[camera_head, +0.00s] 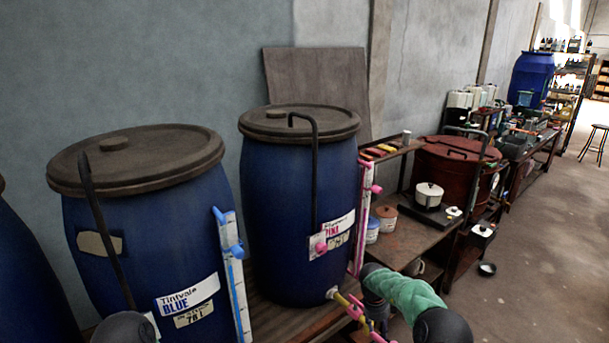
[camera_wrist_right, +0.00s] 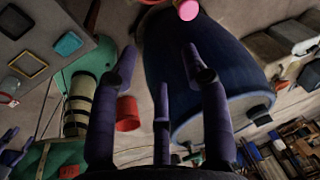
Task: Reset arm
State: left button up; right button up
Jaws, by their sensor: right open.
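My right gripper (camera_wrist_right: 160,68) is open in the wrist view, its purple fingers spread with nothing between them. In the head view it (camera_head: 378,316) is partly hidden at the bottom, beside the pink and yellow tap (camera_head: 352,307) of the pink-labelled vat (camera_head: 285,210); I cannot tell whether they touch. A blue vat (camera_wrist_right: 205,65) shows beyond the fingers in the wrist view. At that view's left edge, a small purple shape may be part of my left gripper; its state is unclear. The left gripper does not show in the head view.
The Tintvale Blue vat (camera_head: 145,220) stands left of the pink-labelled one. Both have brown lids and bent dark rods. A rust-red drum (camera_head: 452,170) and a shelf with a white pot (camera_head: 429,194) stand to the right. Open floor (camera_head: 545,260) lies at the right.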

jog(key=s+d+f+n+t+h, duration=0.2)
jog(key=s+d+f+n+h, duration=0.1)
jog(key=s+d+f+n, duration=0.25)
jog(key=s+a+f+n+t+b, duration=0.1)
jog(key=s+a+f+n+t, duration=0.2)
jog(key=f+n, duration=0.35)
jog(key=s+a+f+n+g+y, duration=0.1)
jog(key=s+a+n+y, duration=0.2)
jog(key=s, duration=0.7)
jog(key=s+a+f+n+g+y, duration=0.2)
jog(key=s+a+n, duration=0.3)
jog(key=s+a, duration=0.3)
jog(key=s+a+f+n+g+y+b, duration=0.1)
jog(key=s+a+n+y, duration=0.3)
jog(key=s, duration=0.9)
jog(key=shift+a+f+g+y, duration=0.2)
jog(key=shift+a+g+y, duration=0.1)
jog(key=shift+a, duration=0.9)
